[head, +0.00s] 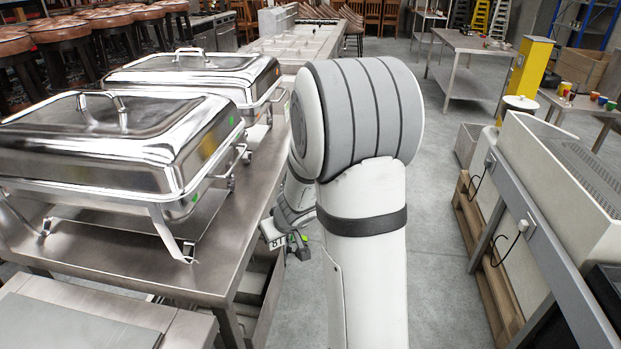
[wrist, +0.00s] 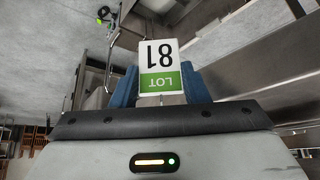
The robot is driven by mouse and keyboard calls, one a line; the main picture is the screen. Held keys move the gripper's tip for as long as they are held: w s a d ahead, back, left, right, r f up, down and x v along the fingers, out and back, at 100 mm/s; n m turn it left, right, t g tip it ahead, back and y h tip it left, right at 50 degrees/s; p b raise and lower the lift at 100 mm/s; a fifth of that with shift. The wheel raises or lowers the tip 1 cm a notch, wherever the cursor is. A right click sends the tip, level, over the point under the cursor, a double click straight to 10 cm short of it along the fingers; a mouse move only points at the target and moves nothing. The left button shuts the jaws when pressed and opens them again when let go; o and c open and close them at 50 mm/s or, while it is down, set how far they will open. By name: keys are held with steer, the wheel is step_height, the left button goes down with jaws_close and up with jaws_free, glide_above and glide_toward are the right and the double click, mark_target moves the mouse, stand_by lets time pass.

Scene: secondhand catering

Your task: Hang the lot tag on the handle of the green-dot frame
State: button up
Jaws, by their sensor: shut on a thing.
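The white lot tag (wrist: 160,58), with a green band and the number 81, shows upside down in the wrist view. My gripper (wrist: 160,90) is shut on its edge between blue fingertips. My arm hides part of the area around the gripper.
Both dishes stand on a steel table (head: 225,225) with a shelf below. Stools (head: 60,35) stand behind at left. A pale machine (head: 570,170) on a pallet bounds the right side. The aisle floor (head: 445,250) between is clear.

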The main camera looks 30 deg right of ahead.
steer(key=s+d+r+n+g+y+b, duration=0.1)
steer(key=s+d+r+n+y, duration=0.15)
steer(key=r, duration=0.35)
steer(key=s+d+r+n+g+y+b, duration=0.1)
steer(key=d+r+n+b, duration=0.1)
steer(key=r+n, duration=0.3)
steer(key=s+d+r+n+g+y+b, duration=0.1)
steer(key=s+d+r+n, duration=0.15)
steer(key=r, duration=0.55)
steer(key=w+a+f+p, duration=0.2)
steer(key=w+a+p, duration=0.2)
steer(key=w+a, duration=0.5)
steer(key=shift+w+a+m, duration=0.3)
steer(key=shift+w+a, duration=0.1)
steer(key=shift+a, duration=1.5)
steer(key=shift+f, duration=0.1)
steer(key=o, duration=1.1)
